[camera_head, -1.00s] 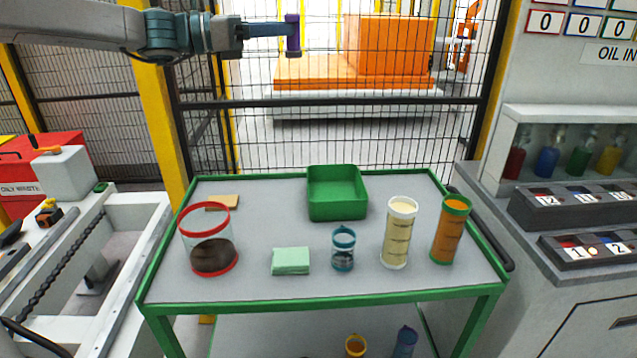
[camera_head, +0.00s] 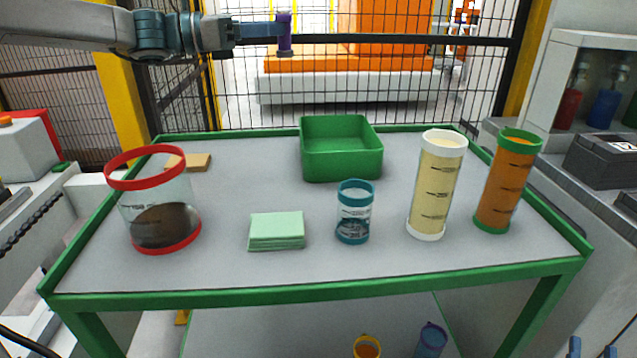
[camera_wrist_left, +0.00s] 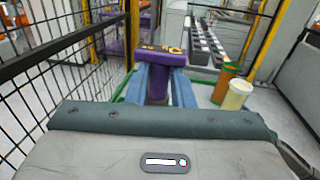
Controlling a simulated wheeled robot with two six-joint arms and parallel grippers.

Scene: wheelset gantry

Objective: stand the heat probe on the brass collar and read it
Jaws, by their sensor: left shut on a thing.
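My left gripper (camera_head: 278,36) is raised above the far end of the cart, in front of the mesh fence. It is shut on a purple upright tool, which I take as the heat probe (camera_head: 285,25). In the left wrist view the heat probe (camera_wrist_left: 158,58) has a wide purple head with small yellow and orange marks, and its stem sits between the blue fingers (camera_wrist_left: 158,88). Two blue fingertips at the bottom right corner look like my right gripper (camera_head: 592,348), spread apart with nothing seen between them. I cannot make out a brass collar in either view.
The grey cart (camera_head: 225,285) has a raised green rim. On it stand a red-rimmed jar (camera_head: 160,190), green pads (camera_head: 276,231), a teal-lidded jar (camera_head: 354,212), a green bin (camera_head: 342,160), a cream cylinder (camera_head: 435,185) and an orange cylinder (camera_head: 507,182). The mesh fence (camera_head: 225,90) stands behind.

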